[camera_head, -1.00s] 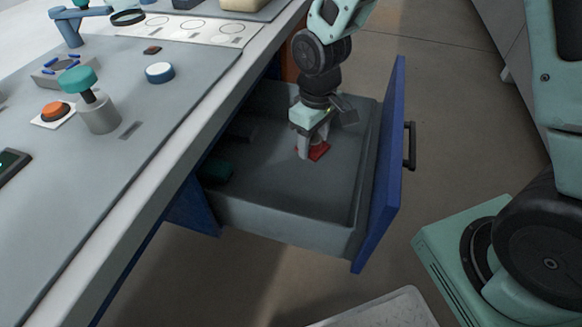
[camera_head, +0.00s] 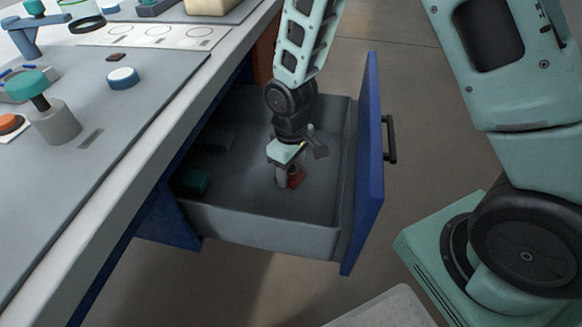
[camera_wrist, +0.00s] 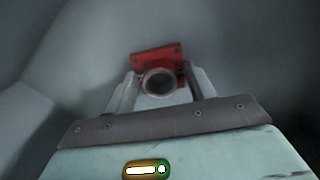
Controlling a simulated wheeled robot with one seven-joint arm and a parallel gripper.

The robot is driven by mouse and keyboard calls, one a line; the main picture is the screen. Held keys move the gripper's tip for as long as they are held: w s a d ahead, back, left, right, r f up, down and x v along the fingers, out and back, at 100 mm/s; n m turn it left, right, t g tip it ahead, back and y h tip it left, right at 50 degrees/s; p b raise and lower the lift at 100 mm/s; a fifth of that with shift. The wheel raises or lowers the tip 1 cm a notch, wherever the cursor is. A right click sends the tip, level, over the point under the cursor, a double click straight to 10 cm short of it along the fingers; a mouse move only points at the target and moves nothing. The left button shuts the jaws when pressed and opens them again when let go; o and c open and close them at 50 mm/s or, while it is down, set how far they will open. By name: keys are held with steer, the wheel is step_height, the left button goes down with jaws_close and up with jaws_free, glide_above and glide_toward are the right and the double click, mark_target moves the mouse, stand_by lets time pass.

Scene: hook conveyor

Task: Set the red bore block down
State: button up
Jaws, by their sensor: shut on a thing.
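The red bore block (camera_head: 297,178) is between the fingers of my gripper (camera_head: 288,181), low inside the open drawer (camera_head: 265,232). In the wrist view the red block (camera_wrist: 157,58) shows a flat red plate and a round grey bore facing the camera. My gripper's fingers (camera_wrist: 160,90) are shut on it from both sides. I cannot tell whether the block touches the drawer floor.
A dark green block (camera_head: 192,181) lies at the drawer's left, with a dark object (camera_head: 219,139) behind it. The drawer's blue front (camera_head: 368,165) stands at the right. The workbench (camera_head: 120,135) is at left. Drawer floor around the block is clear.

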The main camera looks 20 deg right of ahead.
steer(key=o, duration=1.3)
step_height(320, 180, up, 11)
steer(key=p, duration=0.4)
steer(key=shift+n+y, duration=0.3)
steer(key=shift+n, duration=0.3)
steer(key=s+a+r, duration=0.2)
steer(key=s+r, duration=0.2)
steer(key=s, duration=0.2)
steer(key=s+a+r, duration=0.2)
steer(key=s+r, duration=0.1)
steer(key=s, duration=0.4)
steer(key=s+a+r, duration=0.2)
steer(key=s+r, duration=0.2)
steer(key=s, duration=0.3)
steer(key=shift+s+a+r, duration=0.1)
steer(key=shift+r, duration=0.25)
